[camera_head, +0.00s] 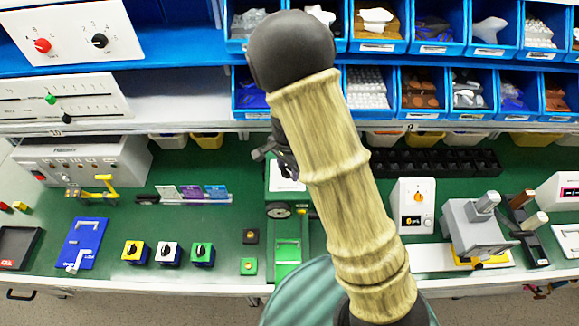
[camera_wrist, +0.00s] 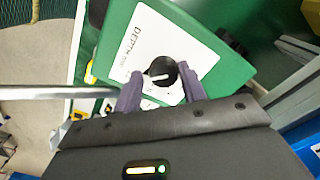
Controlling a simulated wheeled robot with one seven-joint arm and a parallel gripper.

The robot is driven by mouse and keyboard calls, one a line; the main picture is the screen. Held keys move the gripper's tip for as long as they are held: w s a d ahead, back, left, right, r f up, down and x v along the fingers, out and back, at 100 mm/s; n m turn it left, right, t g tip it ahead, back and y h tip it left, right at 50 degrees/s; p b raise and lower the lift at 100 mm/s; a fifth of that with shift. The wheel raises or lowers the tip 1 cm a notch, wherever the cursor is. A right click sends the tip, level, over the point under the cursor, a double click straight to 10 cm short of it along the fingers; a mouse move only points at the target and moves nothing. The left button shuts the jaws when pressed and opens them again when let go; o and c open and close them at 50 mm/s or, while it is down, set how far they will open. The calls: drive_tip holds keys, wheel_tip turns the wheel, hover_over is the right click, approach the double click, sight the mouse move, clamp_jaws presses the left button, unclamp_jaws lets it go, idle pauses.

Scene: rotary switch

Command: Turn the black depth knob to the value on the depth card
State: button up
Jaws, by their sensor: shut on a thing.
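The black depth knob (camera_wrist: 162,69) has a white pointer line and sits on a white plate marked DEPTH (camera_wrist: 143,38). The plate is on a green housing (camera_wrist: 213,66). In the wrist view, my gripper (camera_wrist: 161,83) has its two purple-grey fingers on either side of the knob, shut on it. The pointer lies roughly along the picture's horizontal. The scale marks are too small to read, and the fingers hide part of the plate. I cannot make out a readable depth card.
Blue bins (camera_head: 375,35) of parts fill the shelves behind. A dial box (camera_head: 413,205) and a grey device (camera_head: 472,225) stand to the right. Three small knob boxes (camera_head: 168,254) and a blue plate (camera_head: 82,243) are at left.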

sight(286, 170)
drive_tip(key=shift+w+a+r, duration=0.2)
drive_tip(key=shift+w+a, duration=0.05)
drive_tip(key=o, duration=0.8)
drive_tip(key=shift+a+f, duration=0.15)
drive_tip(key=shift+d, duration=0.2)
drive_tip(key=r+b, duration=0.1)
drive_tip(key=r, duration=0.7)
drive_tip(key=r+b, duration=0.2)
drive_tip(key=r, duration=0.7)
drive_tip(key=shift+s+a+r, duration=0.1)
drive_tip(key=shift+a+r, duration=0.1)
